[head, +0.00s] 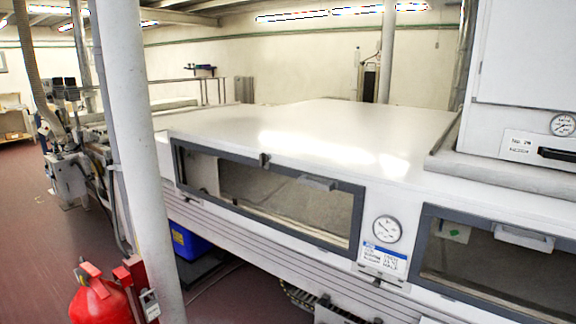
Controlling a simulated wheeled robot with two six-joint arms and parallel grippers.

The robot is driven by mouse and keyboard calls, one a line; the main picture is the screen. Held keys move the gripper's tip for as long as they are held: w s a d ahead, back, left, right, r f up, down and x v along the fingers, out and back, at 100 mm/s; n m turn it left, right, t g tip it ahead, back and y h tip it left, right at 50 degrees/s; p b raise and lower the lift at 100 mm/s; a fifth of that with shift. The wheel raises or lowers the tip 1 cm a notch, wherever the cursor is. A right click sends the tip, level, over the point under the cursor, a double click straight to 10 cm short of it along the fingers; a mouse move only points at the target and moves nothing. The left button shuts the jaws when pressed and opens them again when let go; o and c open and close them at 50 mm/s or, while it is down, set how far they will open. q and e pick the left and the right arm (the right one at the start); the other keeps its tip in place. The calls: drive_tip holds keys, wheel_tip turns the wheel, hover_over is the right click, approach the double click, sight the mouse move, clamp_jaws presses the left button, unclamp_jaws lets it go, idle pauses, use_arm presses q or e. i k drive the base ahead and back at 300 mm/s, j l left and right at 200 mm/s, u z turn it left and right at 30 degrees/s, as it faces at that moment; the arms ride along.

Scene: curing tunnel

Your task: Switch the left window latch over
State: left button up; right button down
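The left window (285,238) is a long glass pane in a dark grey frame on the side of the white tunnel (345,128). A small dark fitting (264,160), perhaps the latch, sits on the frame's top edge near its middle. A light grey handle-like piece (318,182) lies to its right on the upper frame. I cannot tell which way the latch is set. Neither of my grippers is in view.
A white pillar (136,150) stands in front at the left, with a red fire extinguisher (98,300) beside it. A second window (490,262) and a round gauge (386,229) are to the right. A blue crate (188,243) is under the tunnel. Red floor at left is partly clear.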

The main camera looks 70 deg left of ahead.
sight(264, 160)
drive_tip(key=u, duration=2.5)
